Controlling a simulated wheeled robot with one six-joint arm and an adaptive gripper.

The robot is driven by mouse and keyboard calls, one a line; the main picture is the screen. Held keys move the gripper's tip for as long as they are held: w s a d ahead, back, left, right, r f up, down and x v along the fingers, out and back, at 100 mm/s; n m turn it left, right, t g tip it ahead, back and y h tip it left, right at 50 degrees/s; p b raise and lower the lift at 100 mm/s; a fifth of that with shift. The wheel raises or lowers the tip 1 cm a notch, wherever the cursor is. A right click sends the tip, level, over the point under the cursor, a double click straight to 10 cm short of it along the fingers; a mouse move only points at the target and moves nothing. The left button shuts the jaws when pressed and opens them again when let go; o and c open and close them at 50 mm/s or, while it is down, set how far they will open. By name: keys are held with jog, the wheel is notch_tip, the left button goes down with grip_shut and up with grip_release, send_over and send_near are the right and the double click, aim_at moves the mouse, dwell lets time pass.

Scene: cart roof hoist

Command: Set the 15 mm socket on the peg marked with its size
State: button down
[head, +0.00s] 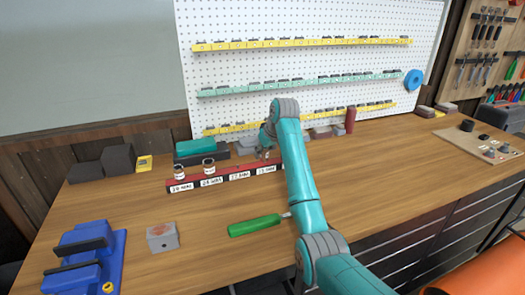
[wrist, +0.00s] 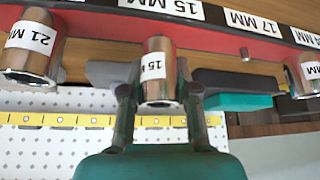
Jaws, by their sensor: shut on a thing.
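My gripper (wrist: 160,95) is shut on the 15 mm socket (wrist: 157,58), a shiny metal cylinder with a white size label. In the wrist view the socket stands lined up with the 15 MM label (wrist: 178,8) on the red rail (wrist: 215,42). Its far end overlaps the rail's top; I cannot tell whether it touches or sits on the peg, which is hidden. In the head view my gripper (head: 265,154) is above the right part of the rail (head: 225,178), partly hidden by my arm.
A 21 mm socket (wrist: 32,45) stands close on one side. A bare peg (wrist: 245,53) is by the 17 MM label. Two sockets (head: 180,172) (head: 209,166) stand at the rail's left.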

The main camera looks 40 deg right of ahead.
jog(key=shift+f, duration=0.65)
jog(key=c, duration=0.8)
grip_release()
jog(key=v, duration=1.2)
